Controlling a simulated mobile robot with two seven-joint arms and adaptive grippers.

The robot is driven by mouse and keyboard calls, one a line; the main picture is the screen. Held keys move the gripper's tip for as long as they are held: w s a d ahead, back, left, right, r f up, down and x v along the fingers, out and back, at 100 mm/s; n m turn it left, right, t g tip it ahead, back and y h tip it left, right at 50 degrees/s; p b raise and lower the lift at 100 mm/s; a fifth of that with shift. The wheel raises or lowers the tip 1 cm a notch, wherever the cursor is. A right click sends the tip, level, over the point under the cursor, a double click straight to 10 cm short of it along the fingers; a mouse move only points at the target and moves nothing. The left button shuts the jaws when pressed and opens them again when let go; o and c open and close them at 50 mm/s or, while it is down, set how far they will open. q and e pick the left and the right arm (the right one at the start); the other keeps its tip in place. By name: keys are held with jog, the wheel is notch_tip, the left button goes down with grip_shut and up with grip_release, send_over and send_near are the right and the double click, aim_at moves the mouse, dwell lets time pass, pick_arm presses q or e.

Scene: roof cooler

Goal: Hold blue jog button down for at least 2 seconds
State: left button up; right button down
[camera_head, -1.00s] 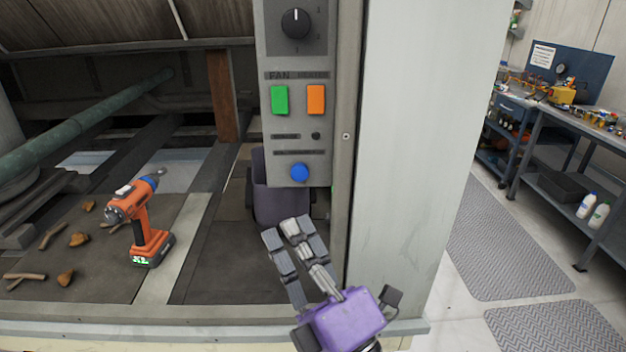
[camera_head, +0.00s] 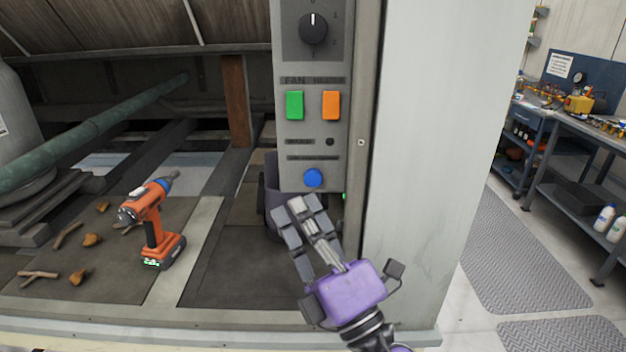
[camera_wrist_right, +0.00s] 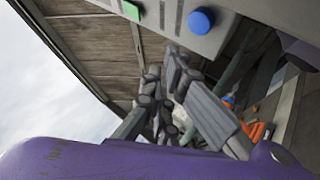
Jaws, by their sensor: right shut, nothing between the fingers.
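The round blue jog button (camera_head: 313,178) sits at the bottom of the grey control panel (camera_head: 304,150). It also shows at the top of the right wrist view (camera_wrist_right: 202,20). My right gripper (camera_head: 300,207), with its purple body, is shut and empty. Its fingertips are just below the button in the head view, and a gap shows between them and the button in the right wrist view. I cannot tell the exact distance. My left gripper is not in view.
Above the button are a green switch (camera_head: 295,105), an orange switch (camera_head: 331,105) and a black knob (camera_head: 313,28). An orange drill (camera_head: 153,225) stands on the deck at left among wood scraps. A pale wall panel (camera_head: 425,150) rises just right of the control panel.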

aim_at(313, 178)
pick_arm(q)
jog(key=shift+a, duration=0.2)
pick_arm(e)
jog(key=w, duration=0.3)
jog(key=shift+w, duration=0.3)
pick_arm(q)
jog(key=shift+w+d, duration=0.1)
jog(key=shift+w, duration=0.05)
pick_arm(e)
jog(key=shift+w, duration=0.1)
dwell(0.9)
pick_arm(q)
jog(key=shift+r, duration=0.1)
pick_arm(e)
jog(key=shift+w, duration=0.35)
